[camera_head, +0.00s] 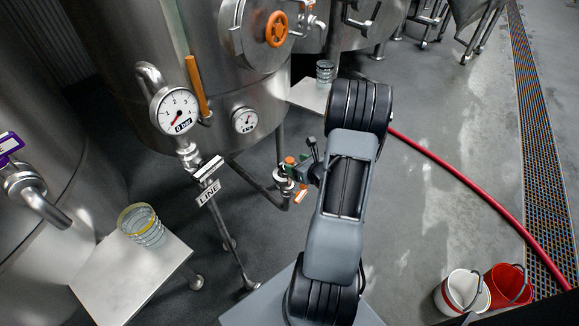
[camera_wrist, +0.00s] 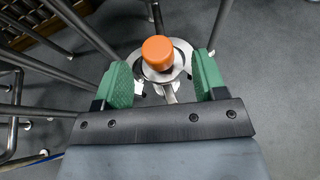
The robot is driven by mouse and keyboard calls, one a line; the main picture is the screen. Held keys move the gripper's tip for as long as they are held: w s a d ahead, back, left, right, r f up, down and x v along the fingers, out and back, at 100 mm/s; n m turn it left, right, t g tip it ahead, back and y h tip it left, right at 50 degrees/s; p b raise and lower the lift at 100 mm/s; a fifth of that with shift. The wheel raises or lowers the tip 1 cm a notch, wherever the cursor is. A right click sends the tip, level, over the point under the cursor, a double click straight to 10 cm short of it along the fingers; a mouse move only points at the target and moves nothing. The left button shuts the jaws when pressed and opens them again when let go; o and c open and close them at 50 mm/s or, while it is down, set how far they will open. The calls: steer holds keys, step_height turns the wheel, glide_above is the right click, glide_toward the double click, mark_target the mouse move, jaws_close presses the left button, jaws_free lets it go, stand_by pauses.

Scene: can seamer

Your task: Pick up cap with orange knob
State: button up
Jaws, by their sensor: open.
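In the wrist view, the orange knob (camera_wrist: 157,52) stands on a round bright metal cap (camera_wrist: 181,60). My gripper (camera_wrist: 163,66) is open, with its green finger pads apart to the left and right of the knob. There is a gap on both sides, and neither pad visibly touches the knob. The wrist view shows nothing held. In the head view, the orange knob (camera_head: 290,160) shows at the end of my gripper (camera_head: 299,170), beside a thin pipe in front of the steel tank. My arm and gripper hide part of the cap and fitting there.
A large steel tank (camera_head: 225,85) with a pressure gauge (camera_head: 174,110) and an orange lever (camera_head: 197,88) stands behind. A white stool (camera_head: 120,275) with a stack of glass jars (camera_head: 140,224) is at left. A red hose (camera_head: 440,162) and buckets (camera_head: 463,292) lie right; floor there is mostly clear.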

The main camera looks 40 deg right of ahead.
mark_target(287, 160)
steer(key=shift+x, duration=2.8)
steer(key=shift+r, duration=0.1)
steer(key=shift+a, duration=0.1)
steer(key=c, duration=1.2)
